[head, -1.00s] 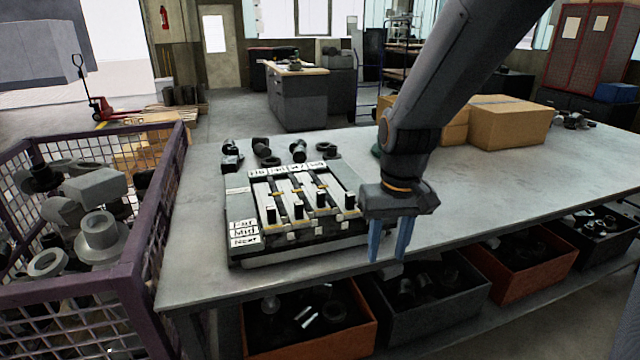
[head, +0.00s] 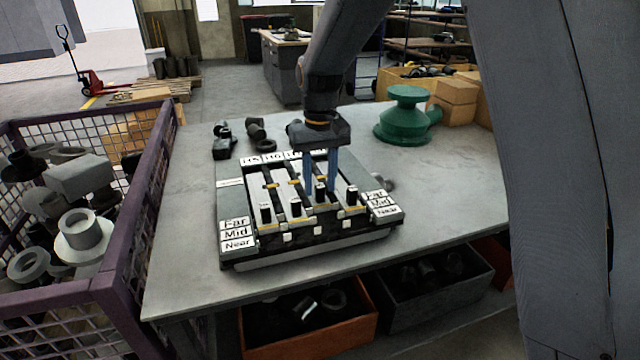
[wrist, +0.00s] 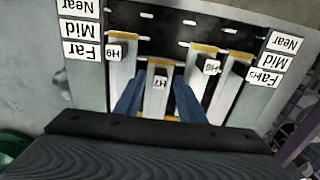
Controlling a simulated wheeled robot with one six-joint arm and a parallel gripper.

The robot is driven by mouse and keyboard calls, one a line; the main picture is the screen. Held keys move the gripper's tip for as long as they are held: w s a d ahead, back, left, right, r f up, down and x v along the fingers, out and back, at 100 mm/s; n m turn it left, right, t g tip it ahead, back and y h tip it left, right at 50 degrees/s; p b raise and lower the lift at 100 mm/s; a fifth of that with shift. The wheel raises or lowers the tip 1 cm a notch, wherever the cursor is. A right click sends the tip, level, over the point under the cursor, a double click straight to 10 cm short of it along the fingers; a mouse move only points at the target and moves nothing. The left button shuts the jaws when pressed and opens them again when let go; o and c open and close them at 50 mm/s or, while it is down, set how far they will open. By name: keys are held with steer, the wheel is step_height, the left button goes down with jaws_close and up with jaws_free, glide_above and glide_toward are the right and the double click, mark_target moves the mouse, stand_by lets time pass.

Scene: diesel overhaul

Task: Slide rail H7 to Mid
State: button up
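The rail board (head: 228,200) lies on the bench with several parallel pale rails, each carrying an upright black handle. Far, Mid and Near labels run down both sides. The H7 handle (wrist: 159,83) shows low in the middle of the wrist view; its rail (wrist: 158,65) has an orange edge and sits farther toward the Far side than the neighbouring rails. In the head view its handle (head: 321,193) is third from left. My gripper (head: 320,188) points down over the board, open. Its blue fingers (wrist: 156,92) are on either side of the H7 handle; contact is not visible.
The H6 handle (wrist: 211,67) and H8 handle (wrist: 115,51) stand close on either side. Dark metal parts (head: 257,132) lie behind the board. A green housing (head: 406,118) stands to the right. A purple mesh crate (head: 140,210) stands left of the bench.

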steer(key=shift+f, duration=0.9)
jaws_close()
steer(key=shift+s+d+p, duration=0.15)
steer(key=shift+s+p, duration=0.15)
steer(key=shift+s, duration=0.1)
steer(key=s, duration=0.2)
steer(key=shift+s+d, duration=0.35)
steer(key=shift+d, duration=0.05)
steer(key=shift+w, duration=0.1)
jaws_free()
